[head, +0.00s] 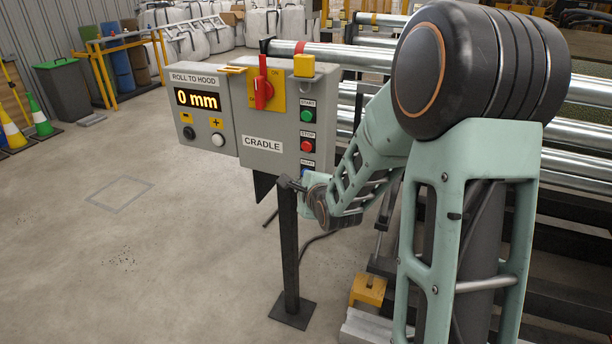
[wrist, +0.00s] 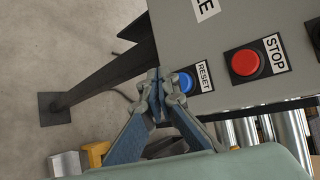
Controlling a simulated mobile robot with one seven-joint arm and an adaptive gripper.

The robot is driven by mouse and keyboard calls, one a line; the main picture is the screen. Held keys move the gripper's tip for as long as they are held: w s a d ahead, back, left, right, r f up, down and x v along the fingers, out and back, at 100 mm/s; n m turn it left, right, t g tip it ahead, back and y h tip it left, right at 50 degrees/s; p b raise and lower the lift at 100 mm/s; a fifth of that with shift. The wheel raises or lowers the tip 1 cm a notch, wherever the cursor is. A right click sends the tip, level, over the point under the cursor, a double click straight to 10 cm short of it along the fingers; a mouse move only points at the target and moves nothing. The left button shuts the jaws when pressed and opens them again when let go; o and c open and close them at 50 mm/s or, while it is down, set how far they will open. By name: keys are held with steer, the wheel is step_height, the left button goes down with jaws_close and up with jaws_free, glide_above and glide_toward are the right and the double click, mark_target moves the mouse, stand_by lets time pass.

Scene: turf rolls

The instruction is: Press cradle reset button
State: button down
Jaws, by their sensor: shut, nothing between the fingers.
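The grey cradle control box (head: 263,125) stands on a black post. Its blue reset button (wrist: 185,82) is at the lower edge of the panel, beside a RESET label (wrist: 204,76) in the wrist view. In the head view only a little blue shows under the label, partly hidden by my arm. My gripper (wrist: 158,76) is shut and empty, its tips just left of the blue button in the wrist view. The fingers overlap the button's edge in the picture; I cannot tell whether they touch it. The red stop button (wrist: 245,62) is to the right.
The green start button (head: 307,115) and a red rotary switch (head: 263,90) are higher on the box. The display (head: 197,99) reads 0 mm. Steel rollers (head: 570,130) lie behind my arm. The concrete floor at left is mostly clear.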

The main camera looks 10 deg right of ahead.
steer(key=s+a, duration=0.2)
steer(key=s, duration=0.1)
steer(key=shift+a, duration=0.1)
stand_by(0.7)
